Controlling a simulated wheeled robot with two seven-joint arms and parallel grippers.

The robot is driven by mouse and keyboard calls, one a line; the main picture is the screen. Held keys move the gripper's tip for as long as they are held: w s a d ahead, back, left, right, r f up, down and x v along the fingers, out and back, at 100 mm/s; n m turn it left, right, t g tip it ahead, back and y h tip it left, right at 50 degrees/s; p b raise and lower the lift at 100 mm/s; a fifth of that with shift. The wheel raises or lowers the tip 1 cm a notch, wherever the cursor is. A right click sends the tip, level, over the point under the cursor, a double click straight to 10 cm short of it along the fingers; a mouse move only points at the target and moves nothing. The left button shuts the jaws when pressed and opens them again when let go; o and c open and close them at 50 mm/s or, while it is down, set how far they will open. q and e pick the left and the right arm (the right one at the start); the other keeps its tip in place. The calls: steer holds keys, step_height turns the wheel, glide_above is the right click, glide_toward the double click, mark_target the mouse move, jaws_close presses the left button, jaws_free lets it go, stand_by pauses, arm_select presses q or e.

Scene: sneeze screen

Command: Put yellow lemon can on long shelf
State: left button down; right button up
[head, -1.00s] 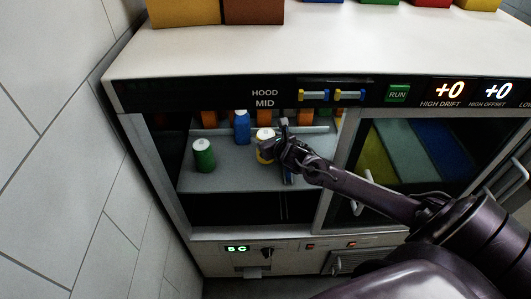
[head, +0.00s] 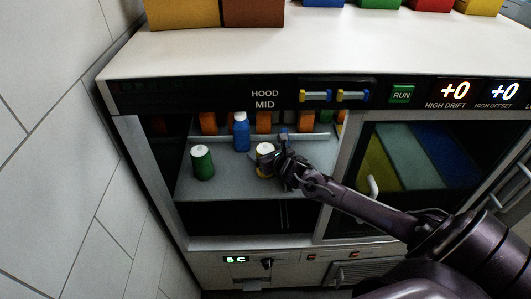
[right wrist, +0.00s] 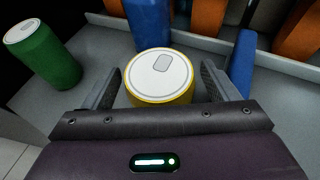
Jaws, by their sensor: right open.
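The yellow can (head: 264,149) with a white lid stands upright on the grey floor (head: 225,182) of the open hood. In the right wrist view the yellow can (right wrist: 159,78) sits between the two fingers. My right gripper (head: 274,153) is open around it, with a gap visible beside the can; I cannot tell whether either finger touches it. The can's lower part is partly hidden by my gripper. A raised narrow ledge (head: 310,137) runs along the back of the hood, with orange items behind it. My left gripper is out of view.
A green can (head: 202,162) stands to the left and a blue bottle (head: 241,131) stands just behind the yellow can. The hood's side wall, upper front panel (head: 220,97) and right-hand door frame (head: 340,175) bound the opening. The front left floor is clear.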

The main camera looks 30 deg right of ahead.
steer(key=shift+s+r, duration=0.1)
steer(key=shift+r, duration=0.05)
steer(key=d+v, duration=0.1)
steer(key=v, duration=1)
steer(key=shift+s+a+r, duration=0.2)
steer(key=shift+s+a, duration=0.15)
steer(key=shift+a, duration=0.15)
